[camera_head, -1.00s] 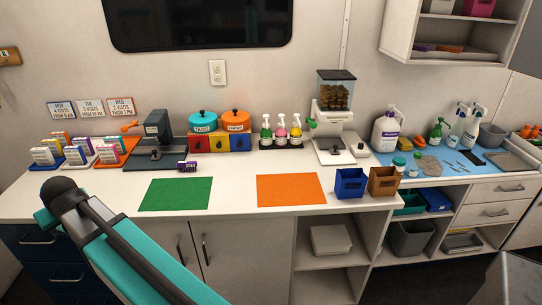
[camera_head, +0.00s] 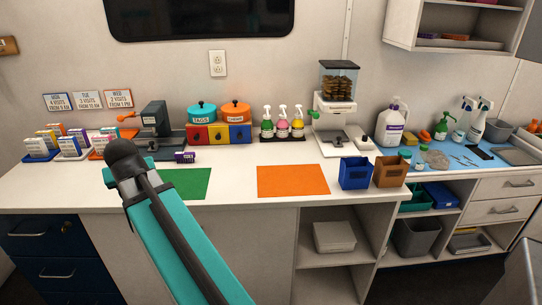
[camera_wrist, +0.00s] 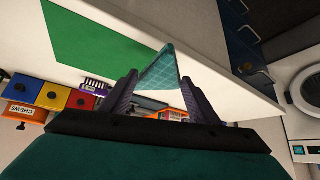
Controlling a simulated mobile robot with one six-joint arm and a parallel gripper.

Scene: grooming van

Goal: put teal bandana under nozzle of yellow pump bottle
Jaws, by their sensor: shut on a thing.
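The teal bandana (camera_wrist: 163,72) is a checked, pointed piece of cloth in the wrist view. My gripper (camera_wrist: 160,82) is shut on it, and the cloth sticks out past the fingertips. The yellow pump bottle (camera_head: 297,128) stands on the counter in the head view, rightmost in a row of three with a pink (camera_head: 282,128) and a green (camera_head: 267,128) one. The bottle is not visible in the wrist view. In the head view my gripper and the bandana do not show; only my teal arm does.
The counter has a green mat (camera_head: 186,184) and an orange mat (camera_head: 292,180). A treat dispenser (camera_head: 337,110) stands right of the bottles, with blue (camera_head: 355,174) and brown (camera_head: 390,173) bins in front. Colored drawers (camera_head: 218,136) stand left of them. Counter between bottles and orange mat is clear.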

